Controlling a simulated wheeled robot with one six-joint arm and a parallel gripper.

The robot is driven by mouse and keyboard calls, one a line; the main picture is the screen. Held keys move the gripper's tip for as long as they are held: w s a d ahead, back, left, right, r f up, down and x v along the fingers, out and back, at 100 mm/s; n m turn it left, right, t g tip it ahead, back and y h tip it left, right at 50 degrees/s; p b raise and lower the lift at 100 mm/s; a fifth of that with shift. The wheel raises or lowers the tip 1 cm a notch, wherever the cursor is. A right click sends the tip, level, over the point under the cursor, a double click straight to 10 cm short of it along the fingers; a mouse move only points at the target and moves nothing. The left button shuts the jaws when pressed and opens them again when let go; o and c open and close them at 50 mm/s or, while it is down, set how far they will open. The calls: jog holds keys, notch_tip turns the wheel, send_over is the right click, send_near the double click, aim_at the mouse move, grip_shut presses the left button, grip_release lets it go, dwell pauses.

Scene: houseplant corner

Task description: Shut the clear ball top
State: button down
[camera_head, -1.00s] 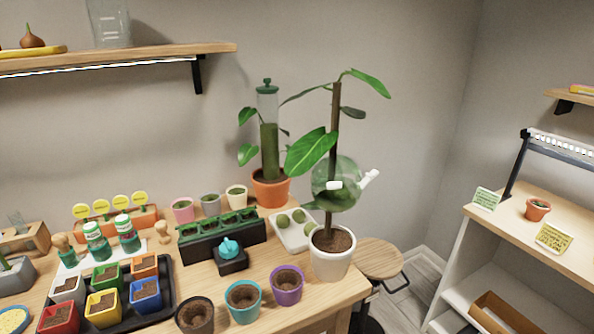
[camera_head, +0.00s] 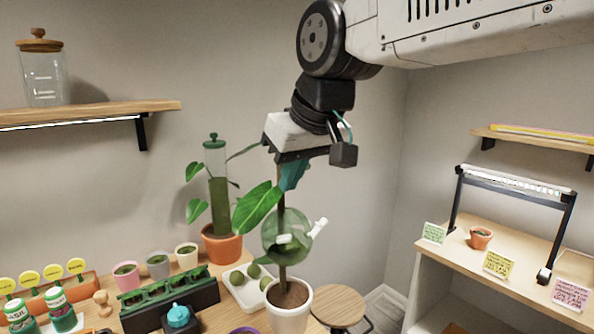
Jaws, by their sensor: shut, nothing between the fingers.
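The clear ball (camera_head: 272,228) is a greenish see-through globe around the brown stem of a plant in a white pot (camera_head: 290,310). Dark green shows in its lower part. One white tab (camera_head: 284,239) is on its front and another white piece (camera_head: 319,227) sticks out at its right. I cannot tell how far its top half is open. My gripper (camera_head: 292,184) points down above the ball, at the stem's upper part; its teal fingers are shut and empty. It appears apart from the ball and hides the plant's upper part.
A terracotta-potted plant with a moss column (camera_head: 219,200) stands left of the ball. A white tray (camera_head: 246,292) with green balls and a dark seedling tray (camera_head: 168,300) are nearby. A round stool (camera_head: 338,303) stands right of the table. Wall space right of the ball is clear.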

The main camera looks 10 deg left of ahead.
send_over(280, 237)
jog(key=f, duration=0.5)
jog(key=shift+s+d+f, duration=0.15)
jog(key=shift+d, duration=0.1)
jog(key=f, duration=0.2)
jog(key=d+f, duration=0.1)
jog(key=shift+s, duration=0.3)
jog(key=shift+f, duration=0.3)
jog(key=shift+s, duration=0.1)
